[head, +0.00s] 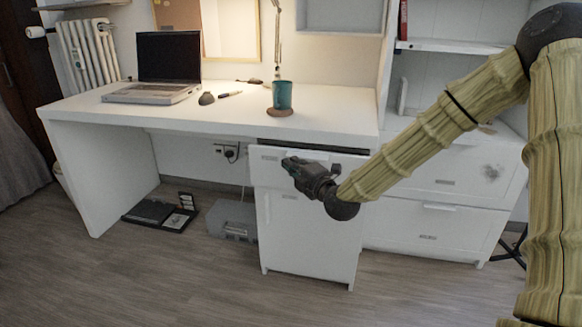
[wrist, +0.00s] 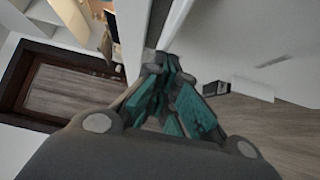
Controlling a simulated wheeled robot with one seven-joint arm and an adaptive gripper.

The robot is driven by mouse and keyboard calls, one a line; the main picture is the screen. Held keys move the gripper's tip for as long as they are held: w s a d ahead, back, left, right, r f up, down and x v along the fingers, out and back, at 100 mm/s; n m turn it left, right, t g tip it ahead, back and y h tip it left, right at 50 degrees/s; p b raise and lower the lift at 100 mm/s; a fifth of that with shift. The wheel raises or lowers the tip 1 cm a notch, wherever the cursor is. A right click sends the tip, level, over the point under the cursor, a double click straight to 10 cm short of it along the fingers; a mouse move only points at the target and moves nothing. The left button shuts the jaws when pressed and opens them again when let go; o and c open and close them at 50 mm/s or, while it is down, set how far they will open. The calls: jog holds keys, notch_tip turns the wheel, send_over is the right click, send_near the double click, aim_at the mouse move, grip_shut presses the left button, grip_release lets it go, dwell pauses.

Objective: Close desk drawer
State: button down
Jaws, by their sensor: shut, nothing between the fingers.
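The white desk (head: 340,112) has a pedestal under its right end with a drawer (head: 266,156) at the top. A dark gap shows between the drawer's top edge and the desktop, so the drawer stands somewhat open. My gripper (head: 288,163) is in front of the drawer front, pointing left, and hides part of it. Whether it touches the front cannot be told. In the wrist view my gripper (wrist: 166,62) has its teal-padded fingers drawn together with nothing held. A white panel with a slot handle (wrist: 272,62) lies to their right.
A laptop (head: 165,68) and a teal cup (head: 282,95) on a coaster stand on the desktop. A white drawer cabinet (head: 435,222) is right of the pedestal. A black tray (head: 160,212) and a grey box (head: 232,219) lie on the floor. The floor in front is clear.

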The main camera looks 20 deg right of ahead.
jog(key=shift+w+d+r, duration=0.2)
jog(key=shift+w+d, duration=0.7)
jog(key=shift+w, duration=0.2)
